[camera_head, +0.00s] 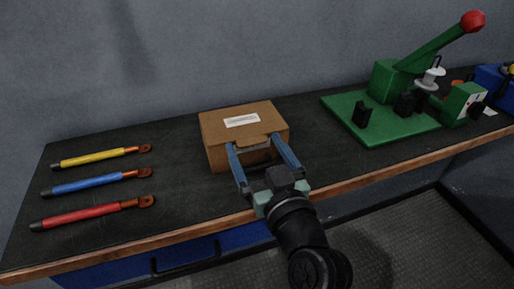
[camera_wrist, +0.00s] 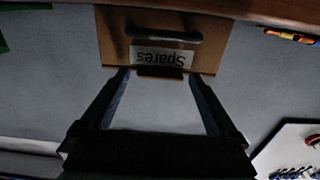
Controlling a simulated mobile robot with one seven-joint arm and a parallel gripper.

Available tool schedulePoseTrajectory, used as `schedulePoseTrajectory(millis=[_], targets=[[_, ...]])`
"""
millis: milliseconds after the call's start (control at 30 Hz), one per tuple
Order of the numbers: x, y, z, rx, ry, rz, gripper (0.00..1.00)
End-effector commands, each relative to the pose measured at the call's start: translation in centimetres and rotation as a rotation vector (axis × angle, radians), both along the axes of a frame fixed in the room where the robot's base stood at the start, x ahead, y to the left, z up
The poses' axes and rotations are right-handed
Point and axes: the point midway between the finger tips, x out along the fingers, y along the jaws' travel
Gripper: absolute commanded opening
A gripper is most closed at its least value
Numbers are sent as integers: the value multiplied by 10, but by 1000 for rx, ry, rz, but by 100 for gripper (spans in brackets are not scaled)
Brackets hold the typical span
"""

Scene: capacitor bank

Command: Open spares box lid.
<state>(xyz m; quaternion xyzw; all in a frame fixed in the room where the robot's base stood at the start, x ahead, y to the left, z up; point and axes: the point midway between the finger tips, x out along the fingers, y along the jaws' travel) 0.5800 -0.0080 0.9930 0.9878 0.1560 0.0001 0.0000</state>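The spares box (camera_head: 218,157) is a brown cardboard-coloured box on the dark bench top, with its lid (camera_head: 266,114) closed and a white label on top. In the wrist view the box front (camera_wrist: 113,42) appears upside down, with a dark handle (camera_wrist: 165,35), a "Spares" label (camera_wrist: 160,57) and a small brown tab (camera_wrist: 160,72) at the lid edge. My gripper (camera_head: 253,144) is open in front of the box. Its two blue fingers reach toward the front lid edge, one on each side of the tab. Nothing is between the fingertips (camera_wrist: 159,78) except the tab area; contact cannot be told.
Yellow (camera_head: 95,158), blue (camera_head: 88,184) and red (camera_head: 90,214) cables with copper lugs lie on the left of the bench. A green press (camera_head: 385,125) with a red-knobbed lever stands on the right. A blue bin (camera_head: 494,82) is at the far right. A wooden edge (camera_head: 190,231) runs along the front.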

Motion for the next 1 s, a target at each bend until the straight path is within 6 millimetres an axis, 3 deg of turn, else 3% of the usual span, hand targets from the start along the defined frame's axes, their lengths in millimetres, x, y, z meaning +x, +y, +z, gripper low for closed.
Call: schedulePoseTrajectory(millis=[67, 500, 1000], targets=[[0, 0, 0, 0, 0, 0, 78], [0, 0, 0, 0, 0, 0, 0], [0, 0, 11, 1, 1, 0, 0]])
